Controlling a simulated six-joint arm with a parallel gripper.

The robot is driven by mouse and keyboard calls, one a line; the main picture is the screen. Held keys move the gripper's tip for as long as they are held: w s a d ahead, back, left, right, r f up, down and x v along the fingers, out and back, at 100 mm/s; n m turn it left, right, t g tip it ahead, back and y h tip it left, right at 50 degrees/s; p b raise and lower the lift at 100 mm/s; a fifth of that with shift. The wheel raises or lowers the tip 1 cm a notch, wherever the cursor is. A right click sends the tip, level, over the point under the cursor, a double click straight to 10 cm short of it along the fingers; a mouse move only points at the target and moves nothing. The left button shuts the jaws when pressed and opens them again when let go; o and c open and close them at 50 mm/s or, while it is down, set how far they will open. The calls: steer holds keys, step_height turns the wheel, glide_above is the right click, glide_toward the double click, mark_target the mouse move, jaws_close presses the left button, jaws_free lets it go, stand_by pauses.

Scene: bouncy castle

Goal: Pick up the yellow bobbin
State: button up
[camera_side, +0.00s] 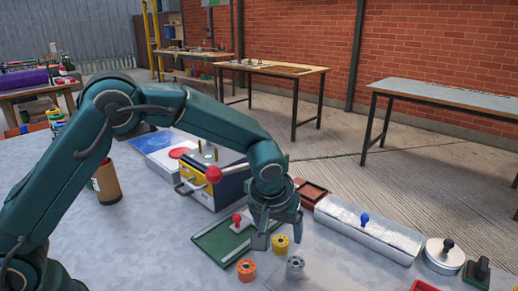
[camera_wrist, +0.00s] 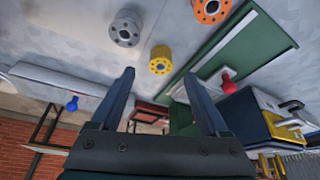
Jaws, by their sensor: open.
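The yellow bobbin (camera_side: 280,244) stands on the grey table in the side view, close to the fingers of my gripper (camera_side: 276,234). In the wrist view the yellow bobbin (camera_wrist: 160,61) lies just beyond the gap between the two fingertips of my gripper (camera_wrist: 158,74). The fingers are spread apart with nothing between them. An orange bobbin (camera_side: 246,269) and a grey bobbin (camera_side: 295,266) stand nearby; the wrist view also shows the orange one (camera_wrist: 211,10) and the grey one (camera_wrist: 125,28). I cannot tell how high my fingertips are above the table.
A green tray (camera_side: 213,243) with a red-knobbed tool (camera_side: 237,221) lies left of the bobbins. A silver box with a blue knob (camera_side: 364,219) and a round lidded tin (camera_side: 443,257) stand right. A yellow-and-blue box (camera_side: 199,193) stands behind. Bare table (camera_side: 150,245) lies at left.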

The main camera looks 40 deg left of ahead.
mark_target(280, 239)
steer(key=shift+x, duration=2.05)
jaws_close()
step_height(280, 239, up, 14)
steer(key=shift+s+r, duration=0.1)
